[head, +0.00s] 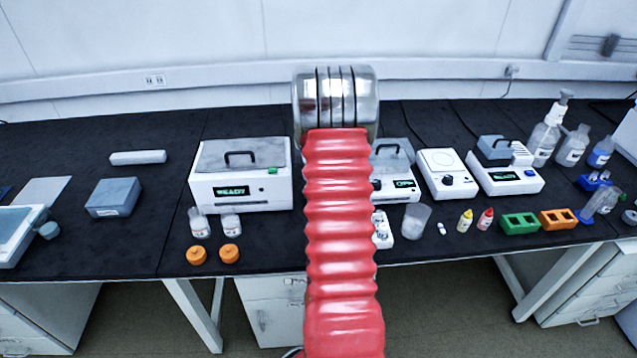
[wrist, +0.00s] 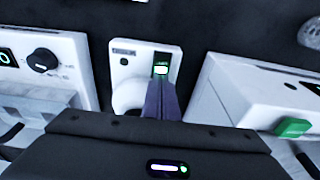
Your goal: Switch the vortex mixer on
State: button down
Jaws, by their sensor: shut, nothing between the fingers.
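The vortex mixer (wrist: 126,62) is the narrow white unit in the middle of the wrist view, with a dark label at one corner and a round opening or cup partly behind my fingers. Its rocker switch (wrist: 161,67) sits in a dark frame, with a green glow and a pale face. My gripper (wrist: 160,82) is shut and empty, its dark fingers ending right at the switch's edge; I cannot tell whether they touch it. In the head view my red arm hides the mixer and the gripper.
In the wrist view a white unit with a black knob (wrist: 42,61) stands close on the left, and a white box with a green button (wrist: 293,128) on the right. The head view shows a READY box (head: 240,192), small jars (head: 199,222) and a beaker (head: 415,220) nearby.

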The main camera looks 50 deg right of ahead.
jog(key=shift+s+a+f, duration=0.1)
jog(key=shift+s, duration=0.1)
jog(key=shift+s+a, duration=0.4)
jog(key=shift+a, duration=0.1)
jog(key=shift+r, duration=0.3)
notch_tip(320, 180, up, 13)
jog(key=s+a, duration=0.1)
jog(key=a, duration=0.1)
jog(key=shift+s+r, duration=0.2)
jog(key=shift+s, duration=0.15)
jog(key=shift+w+d, duration=0.5)
dwell(0.4)
